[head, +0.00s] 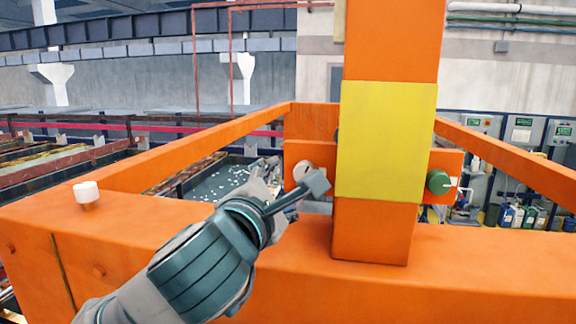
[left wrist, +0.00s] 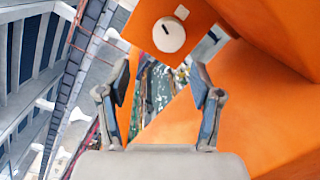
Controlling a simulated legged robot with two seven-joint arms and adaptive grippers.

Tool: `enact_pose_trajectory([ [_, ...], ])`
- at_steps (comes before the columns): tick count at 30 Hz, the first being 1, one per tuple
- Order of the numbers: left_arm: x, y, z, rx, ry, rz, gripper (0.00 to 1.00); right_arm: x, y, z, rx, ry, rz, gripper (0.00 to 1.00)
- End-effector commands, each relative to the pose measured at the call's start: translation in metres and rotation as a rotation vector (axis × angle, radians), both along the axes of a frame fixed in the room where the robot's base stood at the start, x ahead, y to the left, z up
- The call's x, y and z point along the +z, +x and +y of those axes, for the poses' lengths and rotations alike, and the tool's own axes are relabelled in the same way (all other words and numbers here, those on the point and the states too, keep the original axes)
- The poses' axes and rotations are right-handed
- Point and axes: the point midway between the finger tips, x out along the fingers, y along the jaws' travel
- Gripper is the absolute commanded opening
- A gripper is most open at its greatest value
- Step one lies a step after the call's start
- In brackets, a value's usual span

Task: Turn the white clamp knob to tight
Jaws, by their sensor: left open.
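The white clamp knob (head: 302,170) is on the left part of an orange plate behind the post, partly hidden by my left gripper in the head view. In the left wrist view the white knob (left wrist: 169,36) is a round disc with a short dark mark, and a small white square is on the plate beside it. My left gripper (head: 290,180) is open in front of the plate. In the left wrist view its fingers (left wrist: 160,80) are spread and empty, with the knob beyond the tips and apart from them. My right gripper is out of view.
An orange post with a yellow band (head: 385,140) stands just right of my left gripper. A green knob (head: 438,182) is on the plate's right end. A white cap (head: 87,195) stands on the orange beam (head: 480,265) at left. A tank with white bits (head: 222,180) lies behind.

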Motion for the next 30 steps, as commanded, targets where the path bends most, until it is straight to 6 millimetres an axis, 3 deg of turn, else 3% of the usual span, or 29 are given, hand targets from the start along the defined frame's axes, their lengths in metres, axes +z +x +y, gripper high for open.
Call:
enact_pose_trajectory([
  [3,0.002,0.020,-0.014,-0.001,0.005,0.002,0.65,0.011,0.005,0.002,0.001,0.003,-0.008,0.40],
  [9,0.001,0.040,-0.015,-0.002,0.001,0.001,0.65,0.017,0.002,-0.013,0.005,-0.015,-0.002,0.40],
  [19,0.000,0.044,-0.003,-0.001,-0.007,-0.001,0.65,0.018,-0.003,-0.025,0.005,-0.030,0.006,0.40],
  [26,0.001,0.044,-0.011,0.000,-0.003,-0.002,0.10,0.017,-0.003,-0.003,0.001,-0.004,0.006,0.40],
  [27,0.001,0.044,-0.011,0.001,-0.003,-0.003,0.05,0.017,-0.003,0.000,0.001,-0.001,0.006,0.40],
  [30,0.003,0.045,-0.013,0.003,-0.004,-0.006,0.05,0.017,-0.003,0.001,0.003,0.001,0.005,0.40],
])
